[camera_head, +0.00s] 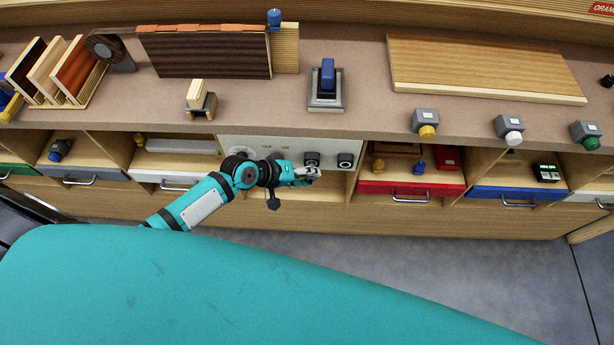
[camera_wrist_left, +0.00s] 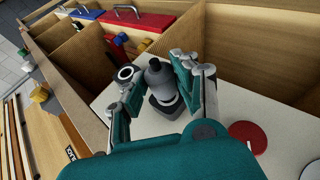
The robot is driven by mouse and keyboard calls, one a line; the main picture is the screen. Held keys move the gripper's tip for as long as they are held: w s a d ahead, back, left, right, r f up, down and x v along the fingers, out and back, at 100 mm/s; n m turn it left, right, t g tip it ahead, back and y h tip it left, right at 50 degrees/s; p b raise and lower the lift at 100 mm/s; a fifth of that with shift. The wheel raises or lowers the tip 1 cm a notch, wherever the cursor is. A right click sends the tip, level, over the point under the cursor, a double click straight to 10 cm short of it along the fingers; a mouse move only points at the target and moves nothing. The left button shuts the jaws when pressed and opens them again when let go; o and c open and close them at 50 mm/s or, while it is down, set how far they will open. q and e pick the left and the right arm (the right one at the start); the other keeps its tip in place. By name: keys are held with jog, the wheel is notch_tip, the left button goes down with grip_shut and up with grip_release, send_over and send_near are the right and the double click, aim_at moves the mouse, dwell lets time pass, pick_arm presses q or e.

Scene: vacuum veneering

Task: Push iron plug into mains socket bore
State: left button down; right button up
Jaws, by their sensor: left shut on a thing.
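My left gripper (camera_head: 306,173) reaches the white panel (camera_head: 268,148) in the shelf front. In the left wrist view my left gripper (camera_wrist_left: 155,80) is shut on a dark grey, rounded plug (camera_wrist_left: 160,77). The plug stands at a dark square socket (camera_wrist_left: 166,106) on the panel, which in the head view is the left one (camera_head: 312,158) of two. The plug lines up with this socket; I cannot tell how deep it sits, as the bore is hidden. The second socket (camera_head: 346,160) is beside it, and its round ring (camera_wrist_left: 127,73) is uncovered. My right gripper is not in view.
A blue iron-like object (camera_head: 327,75) stands on a metal rest on the worktop (camera_head: 370,105) above. A red-fronted drawer (camera_head: 410,187) lies right of the panel. A red disc (camera_wrist_left: 248,137) is on the panel near my gripper. The worktop's edge overhangs the panel.

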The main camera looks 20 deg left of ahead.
pick_arm(q)
jog(key=shift+w+a, duration=0.15)
jog(key=shift+w, duration=0.4)
jog(key=c, duration=0.9)
grip_release()
jog(key=shift+a, duration=0.1)
jog(key=v, duration=1.2)
